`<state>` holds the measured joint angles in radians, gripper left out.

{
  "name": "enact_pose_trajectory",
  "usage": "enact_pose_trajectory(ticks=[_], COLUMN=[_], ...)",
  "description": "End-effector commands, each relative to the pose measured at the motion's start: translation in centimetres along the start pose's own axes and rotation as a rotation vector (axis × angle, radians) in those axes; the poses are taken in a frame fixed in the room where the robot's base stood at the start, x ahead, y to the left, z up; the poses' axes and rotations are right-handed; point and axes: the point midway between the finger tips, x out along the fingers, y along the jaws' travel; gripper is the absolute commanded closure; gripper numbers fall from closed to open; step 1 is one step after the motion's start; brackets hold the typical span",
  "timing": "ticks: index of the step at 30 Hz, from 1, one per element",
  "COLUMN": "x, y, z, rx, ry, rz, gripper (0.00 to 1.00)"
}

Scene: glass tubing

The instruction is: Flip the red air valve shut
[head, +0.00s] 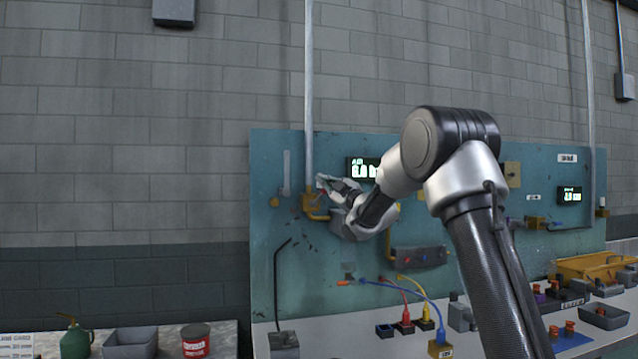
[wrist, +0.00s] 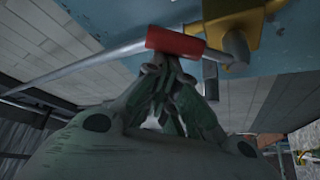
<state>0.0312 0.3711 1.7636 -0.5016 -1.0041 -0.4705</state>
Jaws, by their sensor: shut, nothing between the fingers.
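The air valve has a yellow body (wrist: 238,28) and a red handle (wrist: 176,43), both near the top of the wrist view. The handle lies roughly crosswise there, with a grey pipe running off to its left. In the head view the yellow valve (head: 312,206) sits low on the vertical pipe, at the left part of the blue panel; its handle is mostly hidden by my gripper. My gripper (wrist: 163,68) is shut and empty, its fingertips right at the red handle. I cannot tell whether they touch it. In the head view my gripper (head: 324,184) is beside the valve.
A lit display (head: 363,168) is on the blue panel (head: 275,150) just right of the valve, partly behind my arm. Cables (head: 405,292) plug in along the bench below. A green oil can (head: 75,340), a grey tray (head: 130,343) and a red tin (head: 195,341) stand at lower left.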

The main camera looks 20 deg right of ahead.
Motion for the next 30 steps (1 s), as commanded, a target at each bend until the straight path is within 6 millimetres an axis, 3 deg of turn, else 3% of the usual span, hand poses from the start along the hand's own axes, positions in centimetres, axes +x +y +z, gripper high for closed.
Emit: enact_pose_trajectory(ticks=[21, 30], x=[-2.5, -3.1], y=[0.0, -0.4], z=[4.2, 5.3], rx=[0.564, 0.656], ry=[-0.001, -0.001], rz=[0.33, 0.386], gripper=[1.0, 1.0])
